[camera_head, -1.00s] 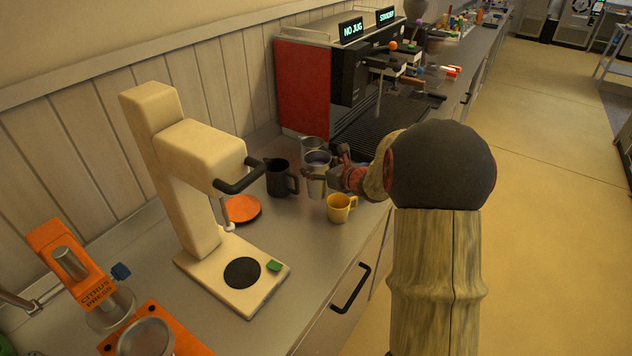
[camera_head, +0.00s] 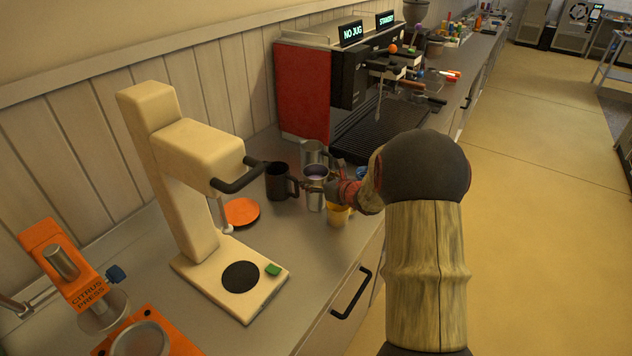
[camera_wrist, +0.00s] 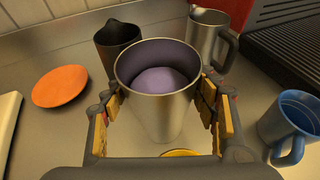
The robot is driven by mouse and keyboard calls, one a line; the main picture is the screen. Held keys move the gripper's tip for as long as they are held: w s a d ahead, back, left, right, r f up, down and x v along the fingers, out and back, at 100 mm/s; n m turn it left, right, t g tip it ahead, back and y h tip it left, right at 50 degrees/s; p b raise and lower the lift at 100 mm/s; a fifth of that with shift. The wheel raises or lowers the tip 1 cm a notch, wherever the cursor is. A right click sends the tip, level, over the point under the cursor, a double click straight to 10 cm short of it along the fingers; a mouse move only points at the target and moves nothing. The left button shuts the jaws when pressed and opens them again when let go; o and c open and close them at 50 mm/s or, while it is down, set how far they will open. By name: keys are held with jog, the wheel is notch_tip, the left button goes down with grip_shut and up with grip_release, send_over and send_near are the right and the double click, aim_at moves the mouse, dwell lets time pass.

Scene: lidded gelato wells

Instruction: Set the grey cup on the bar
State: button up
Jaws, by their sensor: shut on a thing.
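The grey cup (camera_head: 314,199) is a plain steel-coloured vessel with a rounded purple mass inside. It stands upright over the grey counter (camera_head: 215,318), with its base low; I cannot tell whether it touches the surface. My gripper (camera_head: 317,187) is shut on the cup from the right. In the wrist view, the yellow-padded fingers of the gripper (camera_wrist: 163,104) lie on either side of the grey cup (camera_wrist: 160,118).
A black jug (camera_head: 277,182) and a steel jug (camera_head: 315,152) stand close behind the cup. A yellow cup (camera_head: 338,217) is in front, partly hidden, and a blue mug (camera_wrist: 290,120) is at right. An orange plate (camera_head: 241,212) and a cream machine (camera_head: 180,190) are left.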

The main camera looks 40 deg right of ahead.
jog(key=o, duration=1.4)
